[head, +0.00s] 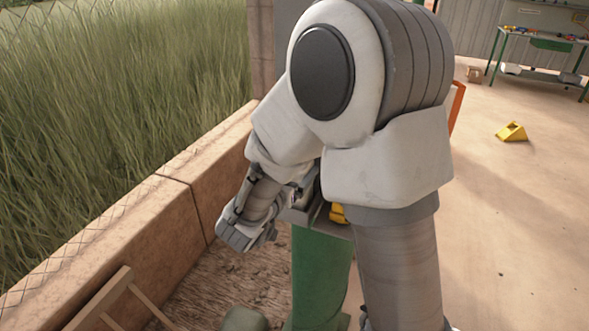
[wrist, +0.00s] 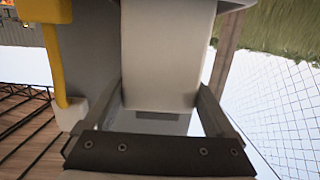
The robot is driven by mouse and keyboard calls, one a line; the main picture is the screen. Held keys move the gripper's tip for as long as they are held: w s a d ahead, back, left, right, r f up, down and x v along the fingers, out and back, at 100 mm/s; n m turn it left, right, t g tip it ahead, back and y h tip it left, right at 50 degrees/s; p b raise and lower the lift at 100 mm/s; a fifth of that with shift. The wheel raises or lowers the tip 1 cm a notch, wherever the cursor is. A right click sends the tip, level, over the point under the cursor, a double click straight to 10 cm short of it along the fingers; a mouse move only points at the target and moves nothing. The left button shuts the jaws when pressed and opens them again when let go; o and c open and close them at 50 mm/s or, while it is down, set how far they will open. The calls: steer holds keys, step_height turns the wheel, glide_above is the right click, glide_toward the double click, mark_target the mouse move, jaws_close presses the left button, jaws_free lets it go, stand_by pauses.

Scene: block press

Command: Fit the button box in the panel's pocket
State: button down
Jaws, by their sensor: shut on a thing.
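In the wrist view, my gripper (wrist: 162,98) is shut on a pale grey block, which I take to be the button box (wrist: 167,50). The block sits between the two dark fingers and fills the middle of the view; its buttons do not show. In the head view, my white and grey arm covers the work area, and the gripper's tips and the box cannot be made out. The panel's pocket cannot be made out in either view. A grey edge (head: 330,226) and a small yellow part (head: 338,214) show beside the arm, above a green post (head: 320,270).
A yellow bar (wrist: 56,55) stands close on the left in the wrist view. A low wall (head: 165,210) and fence run along the left. A yellow wedge (head: 513,131) and workbench (head: 550,46) stand right, with open floor between.

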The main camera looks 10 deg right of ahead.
steer(key=shift+f+b, duration=0.6)
jaws_free()
